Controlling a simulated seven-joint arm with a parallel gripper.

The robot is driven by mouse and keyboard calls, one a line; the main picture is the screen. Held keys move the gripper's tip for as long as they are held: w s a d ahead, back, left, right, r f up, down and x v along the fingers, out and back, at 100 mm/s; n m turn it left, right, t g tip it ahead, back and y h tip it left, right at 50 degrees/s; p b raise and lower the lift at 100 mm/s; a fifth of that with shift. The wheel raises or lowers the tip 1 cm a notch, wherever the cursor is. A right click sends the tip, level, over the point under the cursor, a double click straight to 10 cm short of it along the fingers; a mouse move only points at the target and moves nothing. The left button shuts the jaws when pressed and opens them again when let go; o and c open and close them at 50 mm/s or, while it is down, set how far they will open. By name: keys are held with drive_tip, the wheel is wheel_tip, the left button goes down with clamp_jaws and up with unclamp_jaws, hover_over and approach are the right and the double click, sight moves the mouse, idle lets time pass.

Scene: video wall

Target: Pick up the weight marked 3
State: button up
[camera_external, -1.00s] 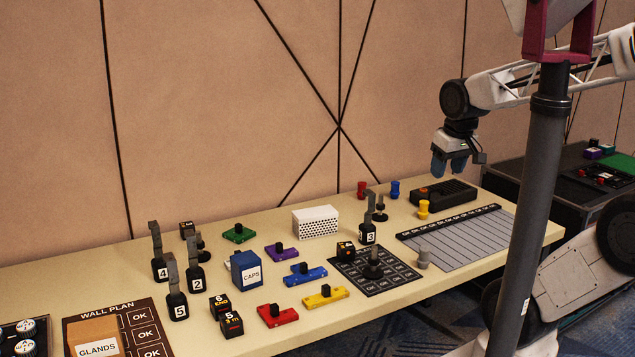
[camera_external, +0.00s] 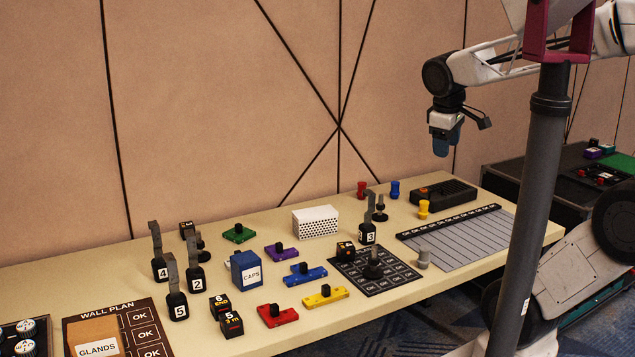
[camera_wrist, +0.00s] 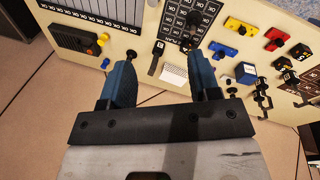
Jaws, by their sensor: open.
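The weight marked 3 (camera_external: 367,234) stands upright on the table at the back edge of the dark OK grid mat (camera_external: 400,281), with a black base, a white label and a tall grey hook-like top. In the wrist view a dark weight (camera_wrist: 155,62) beside the left finger appears to be the same one; its number cannot be read there. My gripper (camera_external: 441,141) is open and empty, high above the back of the table, up and to the right of the weight. In the wrist view its two blue fingers (camera_wrist: 162,82) are spread apart.
Other weights marked 4 (camera_external: 159,268), 2 (camera_external: 196,279) and 5 (camera_external: 177,305) stand at the left. A white perforated box (camera_external: 315,221) is left of the weight. A small black cube (camera_external: 345,251) is close in front.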

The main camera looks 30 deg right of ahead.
drive_tip(key=w+d+n+g+h, duration=0.1)
drive_tip(key=w+d+n+h, duration=0.25)
drive_tip(key=w+n, duration=0.5)
drive_tip(key=n+t+h, duration=0.5)
drive_tip(key=n+h, duration=0.6)
drive_tip(key=n, duration=1.6)
hover_over(363, 194)
drive_tip(key=v, duration=0.6)
wheel_tip(363, 194, down, 28)
drive_tip(key=shift+d+r, duration=0.1)
drive_tip(key=shift+d, duration=0.05)
drive_tip(key=shift+x, duration=1.35)
